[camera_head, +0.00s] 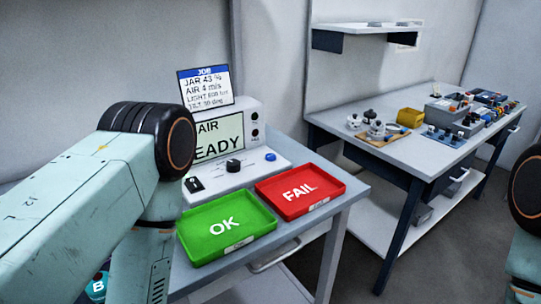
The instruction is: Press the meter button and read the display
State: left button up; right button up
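The meter (251,108) is a light grey box on the near table, partly hidden by my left arm. Its display (217,138) is greenish and reads "AIR" and "…EADY", with the left part covered. On its sloped front panel are a blue button (270,157), a black knob (233,165) and a small black switch or socket (194,184). A job card (204,88) above reads JAR 43 %, AIR 4 m/s, LIGHT and TILT, the last lines small. My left arm crosses the left side; its gripper is out of view. Only part of my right arm shows at the right edge.
A green OK tray (210,257) and a red FAIL tray (269,206) lie empty in front of the meter. A second bench (350,150) at the right holds instruments, a yellow bin (410,117) and small parts. A wall shelf (350,35) hangs above it.

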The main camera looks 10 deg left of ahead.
pick_arm(q)
grip_shut()
dwell(0.4)
dwell(1.2)
